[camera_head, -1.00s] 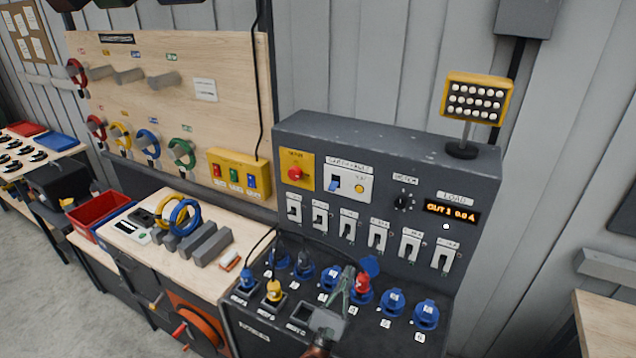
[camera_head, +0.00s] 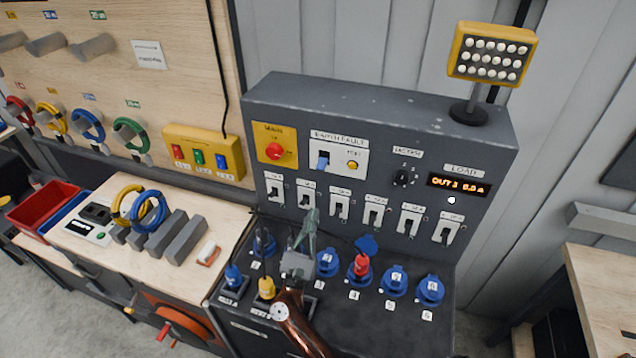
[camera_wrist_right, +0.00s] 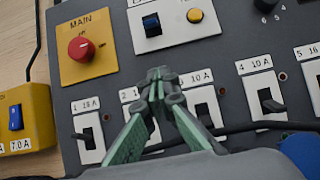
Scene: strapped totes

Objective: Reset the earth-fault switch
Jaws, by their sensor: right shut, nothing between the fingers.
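The earth-fault switch (camera_head: 323,161) is a blue lever on a white plate (camera_head: 340,154), at the upper middle of the dark grey panel. A yellow round button (camera_head: 352,165) sits on the same plate, to the right of the lever. The blue switch also shows at the top of the right wrist view (camera_wrist_right: 152,25), with the yellow button (camera_wrist_right: 194,15) beside it. My right gripper (camera_head: 312,212) is shut and empty, below the plate and in front of the row of white breakers. In the wrist view its fingertips (camera_wrist_right: 158,75) are apart from the blue switch. My left gripper is not in view.
A red main knob (camera_head: 275,151) on a yellow plate is left of the earth-fault plate. Several white breakers (camera_head: 374,212) line the panel below. Blue sockets, a red plug (camera_head: 361,265) and a yellow plug (camera_head: 266,287) crowd the sloping lower deck. A lamp (camera_head: 492,55) stands on top.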

